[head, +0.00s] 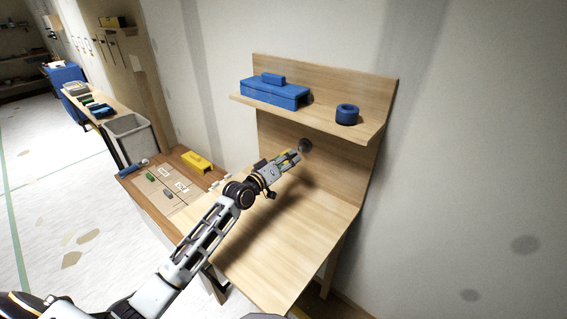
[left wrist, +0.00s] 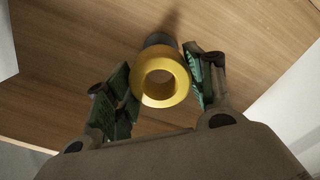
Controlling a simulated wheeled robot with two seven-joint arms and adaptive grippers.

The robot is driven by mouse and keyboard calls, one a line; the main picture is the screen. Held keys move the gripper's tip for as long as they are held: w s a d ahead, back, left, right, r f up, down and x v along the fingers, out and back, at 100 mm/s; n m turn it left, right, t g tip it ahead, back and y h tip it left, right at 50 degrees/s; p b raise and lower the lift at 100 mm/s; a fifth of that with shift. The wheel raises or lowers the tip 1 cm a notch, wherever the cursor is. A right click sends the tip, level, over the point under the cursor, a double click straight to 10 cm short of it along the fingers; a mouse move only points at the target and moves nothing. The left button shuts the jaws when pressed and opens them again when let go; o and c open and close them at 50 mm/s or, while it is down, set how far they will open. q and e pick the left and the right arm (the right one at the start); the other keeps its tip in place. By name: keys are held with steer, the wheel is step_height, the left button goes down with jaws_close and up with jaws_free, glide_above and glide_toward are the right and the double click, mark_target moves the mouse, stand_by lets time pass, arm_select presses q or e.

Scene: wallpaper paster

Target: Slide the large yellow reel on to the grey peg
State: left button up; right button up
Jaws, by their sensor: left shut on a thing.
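My left gripper (head: 290,157) is in front of the wooden back panel under the shelf. In the left wrist view its fingers (left wrist: 163,85) are shut on the large yellow reel (left wrist: 160,99), one on each side. The reel's open hole faces the camera, and wood-coloured surface shows through it. The grey peg (head: 305,145) stands on the back panel just past the fingertips. In the left wrist view the dark peg (left wrist: 158,39) shows just beyond the reel's upper edge, off-centre from the hole. Whether reel and peg touch is unclear. In the head view the reel is mostly hidden by the fingers.
A shelf (head: 330,122) above the gripper holds a blue box (head: 275,94) and a blue reel (head: 347,115). The bench top (head: 290,235) below is clear. A side table at left holds a yellow block (head: 197,161) and small parts. A grey bin (head: 128,138) stands farther left.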

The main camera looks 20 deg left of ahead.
mark_target(300, 150)
arm_select(q)
steer(key=shift+w+d, duration=0.15)
steer(key=shift+w, duration=0.35)
steer(key=shift+w+d, duration=0.25)
steer(key=shift+w, duration=0.45)
steer(key=shift+w+d, duration=0.15)
steer(key=shift+w, duration=0.2)
arm_select(e)
steer(key=shift+w+a+r, duration=0.15)
steer(key=shift+w+a, duration=0.05)
steer(key=shift+w, duration=0.2)
steer(key=shift+w+a+r, duration=0.1)
steer(key=shift+w+a, duration=0.1)
steer(key=shift+w, duration=0.2)
steer(key=shift+s+f, duration=0.15)
steer(key=shift+s, duration=0.3)
arm_select(q)
steer(key=shift+w+d+b, duration=0.2)
steer(key=shift+w+b, duration=0.15)
steer(key=shift+w, duration=0.25)
arm_select(e)
steer(key=shift+w+f, duration=0.1)
steer(key=shift+w, duration=0.1)
arm_select(q)
steer(key=shift+b+x, duration=0.5)
steer(key=shift+x, duration=1.2)
arm_select(e)
steer(key=shift+f, duration=0.5)
arm_select(q)
steer(key=o, duration=1.1)
